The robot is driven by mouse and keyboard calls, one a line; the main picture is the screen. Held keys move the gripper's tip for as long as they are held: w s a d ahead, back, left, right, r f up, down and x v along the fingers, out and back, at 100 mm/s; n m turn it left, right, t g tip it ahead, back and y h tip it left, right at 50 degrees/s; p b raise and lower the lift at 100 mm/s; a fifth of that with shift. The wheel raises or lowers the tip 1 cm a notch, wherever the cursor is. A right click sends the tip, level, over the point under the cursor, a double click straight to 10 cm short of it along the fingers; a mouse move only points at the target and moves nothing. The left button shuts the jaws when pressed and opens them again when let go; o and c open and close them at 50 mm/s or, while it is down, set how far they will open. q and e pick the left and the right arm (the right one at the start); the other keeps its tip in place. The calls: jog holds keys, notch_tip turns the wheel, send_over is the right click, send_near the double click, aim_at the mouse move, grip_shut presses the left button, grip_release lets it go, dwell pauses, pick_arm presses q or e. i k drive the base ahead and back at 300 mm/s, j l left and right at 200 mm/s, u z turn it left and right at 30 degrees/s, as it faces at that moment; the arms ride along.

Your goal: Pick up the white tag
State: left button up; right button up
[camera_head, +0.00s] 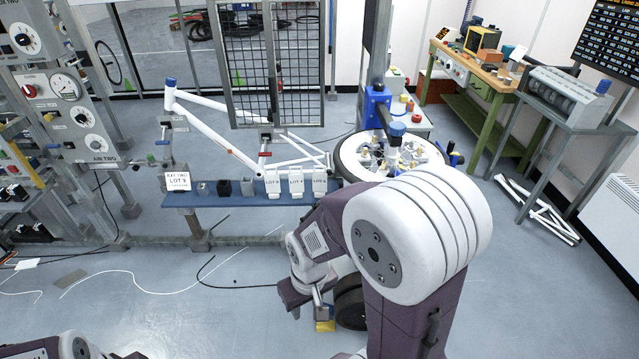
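Several white tags stand along the narrow blue shelf (225,199) in the middle of the camera_head view. Three small tags marked LOT, a left one (272,183), a middle one (296,183) and a right one (320,183), stand side by side at its right part. A larger white card (178,182) reading BAY TWO LOT stands at its left end. My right gripper (311,316) points down in front of and below the shelf, apart from the tags. A small yellow piece shows at its tip; I cannot tell whether it is held. My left arm shows only at the bottom left edge; its gripper is not clear.
Small dark and grey cups (224,188) stand between the card and the tags. A white bicycle frame (215,125) and a wheel (375,155) are behind the shelf. A gauge panel (75,115) stands left, benches (480,90) right. Cables lie on the open floor.

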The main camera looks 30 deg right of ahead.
aim_at(273, 182)
jog(key=i+z, duration=0.4)
jog(key=i, duration=0.35)
jog(key=i+j+z, duration=0.3)
jog(key=i+z, duration=0.15)
jog(key=i, duration=0.25)
jog(key=i+j+z, duration=0.4)
jog(key=i+j, duration=0.15)
jog(key=i+j+z, duration=0.4)
jog(key=i+j, duration=0.25)
